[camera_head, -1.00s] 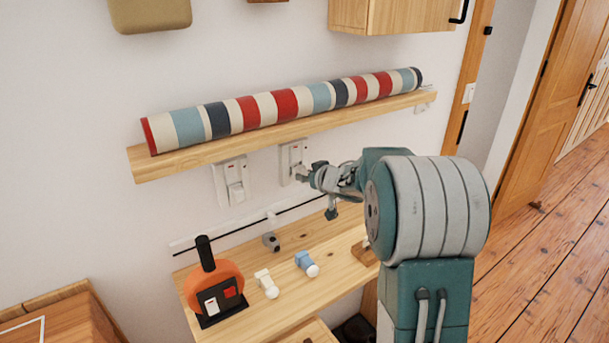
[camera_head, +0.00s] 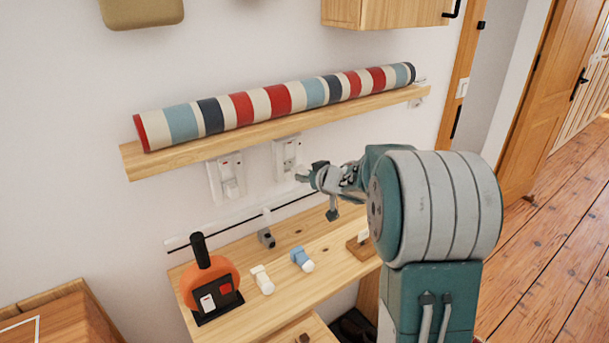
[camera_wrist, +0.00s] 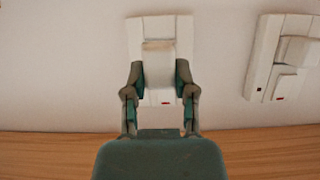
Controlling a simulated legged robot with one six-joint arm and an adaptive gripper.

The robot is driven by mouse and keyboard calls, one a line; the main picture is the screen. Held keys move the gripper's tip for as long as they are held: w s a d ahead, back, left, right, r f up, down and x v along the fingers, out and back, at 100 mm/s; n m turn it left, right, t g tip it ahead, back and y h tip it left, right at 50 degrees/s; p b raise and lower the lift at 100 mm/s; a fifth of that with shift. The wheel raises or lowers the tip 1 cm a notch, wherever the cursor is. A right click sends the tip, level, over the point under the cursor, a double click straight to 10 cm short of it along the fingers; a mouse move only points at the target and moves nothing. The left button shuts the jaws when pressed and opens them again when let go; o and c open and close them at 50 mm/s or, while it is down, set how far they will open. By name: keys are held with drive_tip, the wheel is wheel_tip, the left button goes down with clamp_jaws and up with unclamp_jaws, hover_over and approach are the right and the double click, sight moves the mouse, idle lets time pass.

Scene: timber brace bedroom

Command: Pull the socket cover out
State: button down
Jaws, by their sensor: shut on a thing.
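My gripper (camera_head: 304,176) is shut on the white socket cover (camera_wrist: 158,62), one finger on each side of it. The cover also shows as a small pale piece at the fingertips in the head view (camera_head: 301,172). Behind it is the right white wall socket (camera_head: 287,152), with its plate partly hidden by the cover in the wrist view (camera_wrist: 137,30). In the head view the cover appears to stand slightly out from the socket face. A second white socket (camera_head: 226,176), with a white piece on its lower part, is to the left; it also shows in the wrist view (camera_wrist: 262,62).
A wooden shelf (camera_head: 133,165) with a striped roll (camera_head: 270,101) runs just above the sockets. Below, the wooden desk (camera_head: 325,255) holds an orange-and-black object (camera_head: 210,280), a white plug-like piece (camera_head: 262,280), a blue-and-white piece (camera_head: 301,259) and a grey piece (camera_head: 266,238).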

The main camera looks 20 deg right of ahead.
drive_tip(key=shift+s+d, duration=0.2)
drive_tip(key=shift+s, duration=0.9)
idle(0.3)
